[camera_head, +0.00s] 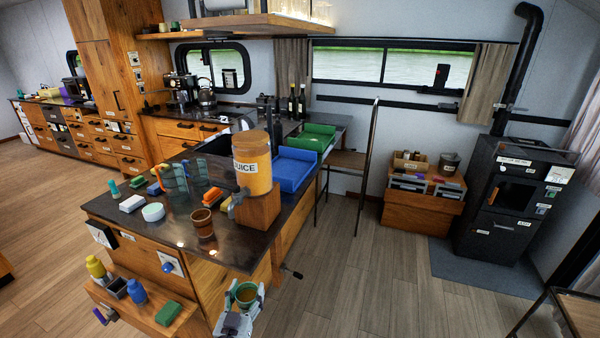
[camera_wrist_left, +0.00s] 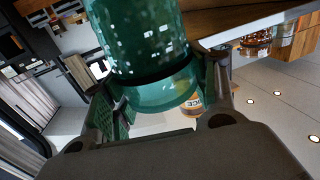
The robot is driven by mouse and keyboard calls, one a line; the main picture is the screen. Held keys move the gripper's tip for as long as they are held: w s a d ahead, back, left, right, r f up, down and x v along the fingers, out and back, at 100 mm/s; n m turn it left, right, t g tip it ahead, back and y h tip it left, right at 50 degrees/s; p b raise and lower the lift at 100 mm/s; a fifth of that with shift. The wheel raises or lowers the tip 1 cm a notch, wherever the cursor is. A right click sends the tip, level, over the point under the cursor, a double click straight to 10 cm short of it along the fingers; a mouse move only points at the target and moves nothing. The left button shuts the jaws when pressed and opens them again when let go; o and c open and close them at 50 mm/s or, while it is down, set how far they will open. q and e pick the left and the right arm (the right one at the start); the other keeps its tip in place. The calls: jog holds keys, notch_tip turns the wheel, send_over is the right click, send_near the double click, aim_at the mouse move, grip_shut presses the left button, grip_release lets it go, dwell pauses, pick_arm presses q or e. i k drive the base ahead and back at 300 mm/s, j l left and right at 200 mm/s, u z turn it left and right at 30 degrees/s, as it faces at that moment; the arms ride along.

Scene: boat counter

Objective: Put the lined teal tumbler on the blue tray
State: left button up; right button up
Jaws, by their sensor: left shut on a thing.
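The teal tumbler (camera_head: 246,294) is in the fingers of my left gripper (camera_head: 246,300), in front of the counter's near end at the bottom of the head view. Its open top shows a brownish inside. In the left wrist view the tumbler (camera_wrist_left: 145,40) is see-through teal with small pale marks, and the fingers close on it from both sides. The blue tray (camera_head: 307,178) lies on the counter behind the juice dispenser, well beyond the gripper, and is partly hidden by it. My right gripper is not in view.
The juice dispenser (camera_head: 252,165) on its wooden block (camera_head: 258,212) stands between the tumbler and the blue tray. A brown cup (camera_head: 203,222) is near the counter's front edge. A green tray (camera_head: 312,140) is behind the blue one. A low shelf (camera_head: 140,308) holds bottles. Floor to the right is open.

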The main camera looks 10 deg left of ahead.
aim_at(298, 171)
jog(key=i+l+z, duration=0.1)
jog(key=z, duration=0.5)
jog(key=i+l+z, duration=0.1)
jog(key=i+z, duration=0.45)
jog(key=i+u, duration=0.1)
jog(key=i, duration=0.45)
jog(key=i+l+u, duration=0.1)
jog(key=i, duration=0.5)
jog(key=i+z, duration=0.1)
jog(key=i, duration=0.35)
jog(key=i+j+z, duration=0.15)
jog(key=i, duration=0.3)
jog(key=i+u, duration=0.1)
jog(key=u, duration=0.35)
jog(key=i+l+u, duration=0.1)
jog(key=u, duration=0.35)
